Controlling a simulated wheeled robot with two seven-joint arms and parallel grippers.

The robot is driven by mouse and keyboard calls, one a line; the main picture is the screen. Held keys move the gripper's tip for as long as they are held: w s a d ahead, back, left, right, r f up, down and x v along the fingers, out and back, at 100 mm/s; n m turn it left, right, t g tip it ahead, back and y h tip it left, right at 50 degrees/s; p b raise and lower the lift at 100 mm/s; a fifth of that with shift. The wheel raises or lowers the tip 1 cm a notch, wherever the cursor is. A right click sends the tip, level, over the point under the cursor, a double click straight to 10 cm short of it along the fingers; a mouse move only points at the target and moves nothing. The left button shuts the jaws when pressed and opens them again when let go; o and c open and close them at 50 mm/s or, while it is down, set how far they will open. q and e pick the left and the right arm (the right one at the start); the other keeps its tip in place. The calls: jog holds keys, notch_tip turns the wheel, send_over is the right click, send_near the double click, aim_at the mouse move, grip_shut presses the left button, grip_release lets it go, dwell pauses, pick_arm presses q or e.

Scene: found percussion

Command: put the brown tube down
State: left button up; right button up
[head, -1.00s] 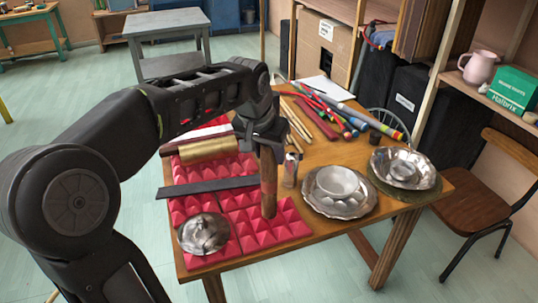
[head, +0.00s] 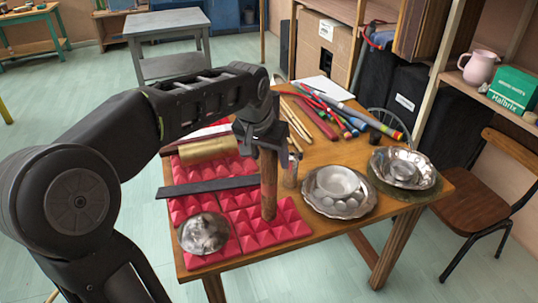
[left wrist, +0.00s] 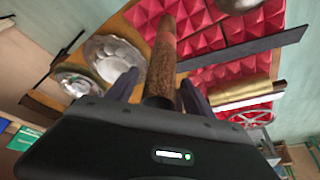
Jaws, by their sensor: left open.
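The brown tube (head: 268,184) stands upright on the red pyramid foam (head: 285,222) near the front of the wooden table. My left gripper (head: 262,142) is at the tube's upper end, with its jaws open around it. In the left wrist view, the brown tube (left wrist: 162,62) lies between the two dark fingers (left wrist: 160,92), with gaps showing beside it. The tube's top end is partly hidden by the gripper in the head view. My right gripper is not in view.
A silver bowl (head: 203,233) sits on the foam at left. A dark bar (head: 208,186) and a gold cylinder (head: 208,149) lie behind. A can (head: 290,170) stands close right of the tube. Metal dishes (head: 340,191) sit further right, with coloured tubes (head: 345,118) at the back.

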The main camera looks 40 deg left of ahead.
pick_arm(q)
jog(key=v, duration=1.2)
jog(key=shift+r, duration=0.2)
jog(key=shift+f, duration=0.1)
dwell(0.3)
